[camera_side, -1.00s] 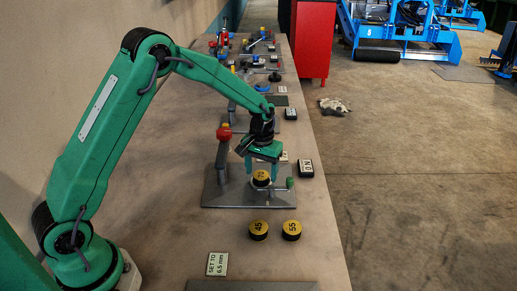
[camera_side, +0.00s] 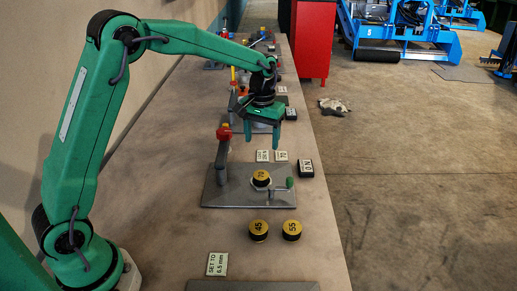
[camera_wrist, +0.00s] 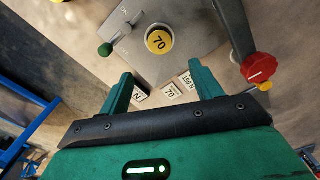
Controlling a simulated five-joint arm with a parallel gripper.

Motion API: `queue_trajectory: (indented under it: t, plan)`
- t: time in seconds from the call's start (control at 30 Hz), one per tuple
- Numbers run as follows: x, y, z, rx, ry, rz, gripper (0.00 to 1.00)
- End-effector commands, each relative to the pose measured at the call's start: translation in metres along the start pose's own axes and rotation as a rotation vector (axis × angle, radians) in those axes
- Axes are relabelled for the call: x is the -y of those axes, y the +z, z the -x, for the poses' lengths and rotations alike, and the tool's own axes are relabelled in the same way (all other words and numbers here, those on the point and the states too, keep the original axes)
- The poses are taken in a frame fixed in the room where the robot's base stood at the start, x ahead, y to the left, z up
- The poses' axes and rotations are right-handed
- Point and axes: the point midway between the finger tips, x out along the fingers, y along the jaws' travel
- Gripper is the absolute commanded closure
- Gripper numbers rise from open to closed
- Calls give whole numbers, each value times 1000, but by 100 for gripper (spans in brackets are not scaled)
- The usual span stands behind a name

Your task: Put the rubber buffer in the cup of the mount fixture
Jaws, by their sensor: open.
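The rubber buffer marked 70 (camera_side: 261,177), black with a yellow top, sits level in the light round cup of the mount fixture (camera_side: 218,190). It also shows in the wrist view (camera_wrist: 159,41) with the cup's pale rim around it. Two more buffers, marked 45 (camera_side: 258,229) and 55 (camera_side: 291,229), stand on the bench in front of the fixture plate. My gripper (camera_side: 262,133) is open and empty, raised above and behind the fixture, apart from the buffer. In the wrist view its fingers (camera_wrist: 163,83) are spread with nothing between them.
A post with a red knob (camera_side: 223,133) rises at the fixture's left. Cards reading 70 (camera_side: 281,156) and 150 N (camera_side: 263,156) and a 0 N display (camera_side: 305,168) stand behind. More fixtures lie farther back.

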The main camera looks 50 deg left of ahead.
Motion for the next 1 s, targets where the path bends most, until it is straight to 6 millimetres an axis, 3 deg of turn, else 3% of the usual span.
queue_trajectory:
  t: [0.67, 0.87, 1.0]
  plan:
    - [0, 1, 4, -4, 1, -2, 35]
    - [4, 12, 19, -28, 9, -18, 35]
    - [9, 29, 40, -61, 19, -41, 35]
